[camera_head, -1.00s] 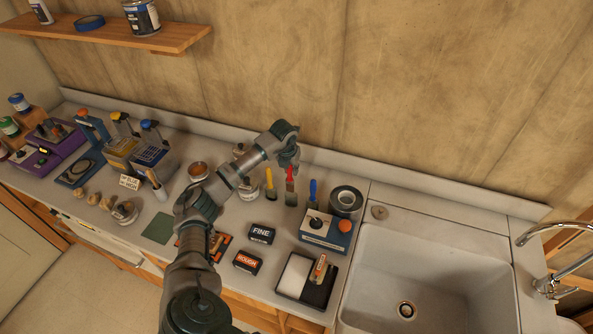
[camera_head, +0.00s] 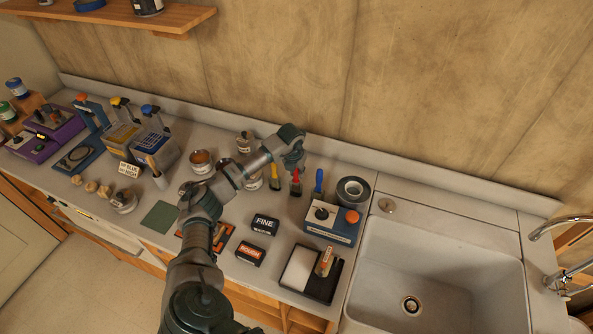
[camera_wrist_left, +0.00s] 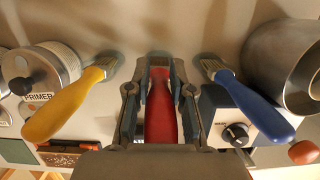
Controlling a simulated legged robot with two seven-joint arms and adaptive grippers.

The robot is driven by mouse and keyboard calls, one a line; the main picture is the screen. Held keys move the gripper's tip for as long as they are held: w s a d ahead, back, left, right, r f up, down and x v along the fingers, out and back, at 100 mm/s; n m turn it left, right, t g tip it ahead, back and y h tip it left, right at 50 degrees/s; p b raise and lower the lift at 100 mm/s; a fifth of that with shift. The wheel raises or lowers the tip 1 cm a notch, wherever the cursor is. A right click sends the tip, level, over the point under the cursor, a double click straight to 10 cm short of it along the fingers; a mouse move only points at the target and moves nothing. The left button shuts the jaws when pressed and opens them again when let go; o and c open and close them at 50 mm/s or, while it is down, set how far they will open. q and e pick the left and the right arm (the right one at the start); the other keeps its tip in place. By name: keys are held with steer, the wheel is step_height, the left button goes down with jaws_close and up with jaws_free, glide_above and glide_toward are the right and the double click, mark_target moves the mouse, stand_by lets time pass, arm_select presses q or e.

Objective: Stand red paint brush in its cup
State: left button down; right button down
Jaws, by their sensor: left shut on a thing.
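The red paint brush (camera_head: 295,185) is upright, handle up, between a yellow brush (camera_head: 274,178) and a blue brush (camera_head: 319,182). My left gripper (camera_head: 296,163) is at its handle from above. In the left wrist view, my left gripper (camera_wrist_left: 160,82) is shut on the red handle (camera_wrist_left: 161,115), which lies between both fingers. My right gripper is out of view.
A blue-and-white box with a knob (camera_head: 330,224) stands in front of the cup. A black tray (camera_head: 323,285), sanding blocks (camera_head: 265,225) and a sink (camera_head: 440,270) are nearer. Tins (camera_head: 201,163) stand left, close to my arm. The wall is close behind.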

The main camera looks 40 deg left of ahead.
arm_select(q)
steer(key=shift+w+r, duration=0.2)
steer(key=shift+r, duration=0.05)
steer(key=c, duration=1)
jaws_free()
steer(key=shift+d, duration=0.1)
steer(key=shift+o, duration=0.3)
steer(key=v, duration=1)
steer(key=shift+r, duration=0.3)
steer(key=shift+s+r, duration=0.1)
steer(key=shift+r, duration=0.4)
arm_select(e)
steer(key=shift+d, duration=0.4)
